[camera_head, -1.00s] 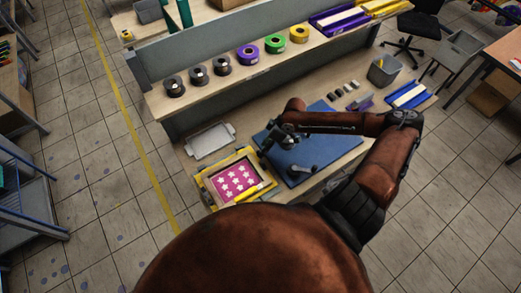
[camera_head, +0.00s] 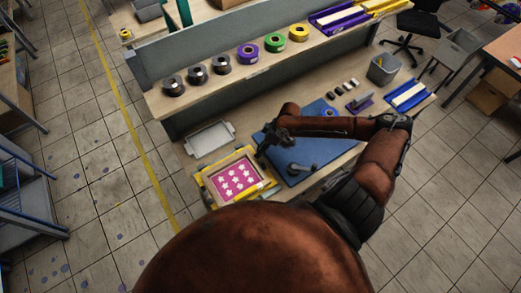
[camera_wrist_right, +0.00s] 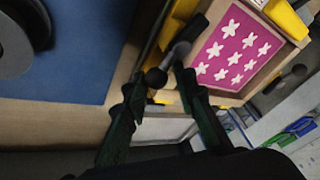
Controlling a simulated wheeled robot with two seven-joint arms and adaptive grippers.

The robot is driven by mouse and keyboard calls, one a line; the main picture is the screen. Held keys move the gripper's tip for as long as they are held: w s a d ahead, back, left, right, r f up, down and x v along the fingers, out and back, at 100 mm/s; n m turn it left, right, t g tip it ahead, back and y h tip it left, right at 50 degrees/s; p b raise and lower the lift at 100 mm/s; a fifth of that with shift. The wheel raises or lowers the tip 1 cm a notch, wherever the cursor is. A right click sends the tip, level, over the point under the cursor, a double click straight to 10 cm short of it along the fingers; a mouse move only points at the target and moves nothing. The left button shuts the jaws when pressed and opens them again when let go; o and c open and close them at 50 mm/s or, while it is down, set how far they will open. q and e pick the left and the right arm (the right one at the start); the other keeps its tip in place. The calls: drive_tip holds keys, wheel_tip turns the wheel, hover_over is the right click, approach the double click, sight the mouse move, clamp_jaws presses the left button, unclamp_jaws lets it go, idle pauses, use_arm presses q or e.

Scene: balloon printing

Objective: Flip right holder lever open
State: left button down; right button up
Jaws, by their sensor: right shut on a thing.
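The yellow holder frame (camera_head: 208,189) lies at the front left of the workbench, around a pink sheet with white stars (camera_head: 237,180). The pink sheet also shows in the right wrist view (camera_wrist_right: 240,45). The right holder lever (camera_wrist_right: 184,48), a metal rod with dark ends, stands at the frame's edge in the right wrist view. My right gripper (camera_head: 262,157) is at the frame's right side. In the right wrist view its fingers (camera_wrist_right: 160,84) are around the lever's ball end, shut on it. In the head view the lever is hard to make out. My left gripper is not in view.
A blue mat (camera_head: 298,165) with a grey-black tool (camera_head: 300,170) lies right of the holder. A grey tray (camera_head: 210,139) lies behind it. A shelf (camera_head: 235,78) with several ribbon rolls stands at the back. Small stamps and a bin (camera_head: 382,70) are at the right.

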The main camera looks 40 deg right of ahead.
clamp_jaws()
drive_tip(key=shift+w+a+n+g, duration=0.2)
drive_tip(key=shift+n+g, duration=0.2)
drive_tip(key=shift+n, duration=0.4)
drive_tip(key=shift+a+n+g+p, duration=0.2)
drive_tip(key=shift+n+g+p, duration=0.1)
drive_tip(key=shift+n, duration=0.5)
drive_tip(key=shift+f, duration=0.1)
drive_tip(key=o, duration=0.8)
unclamp_jaws()
drive_tip(key=shift+s, duration=0.1)
drive_tip(key=shift+o, duration=0.2)
drive_tip(key=shift+r, duration=0.2)
drive_tip(key=v, duration=1.1)
drive_tip(key=shift+d+r, duration=0.25)
drive_tip(key=shift+d, duration=0.15)
drive_tip(key=shift+s+f, duration=0.1)
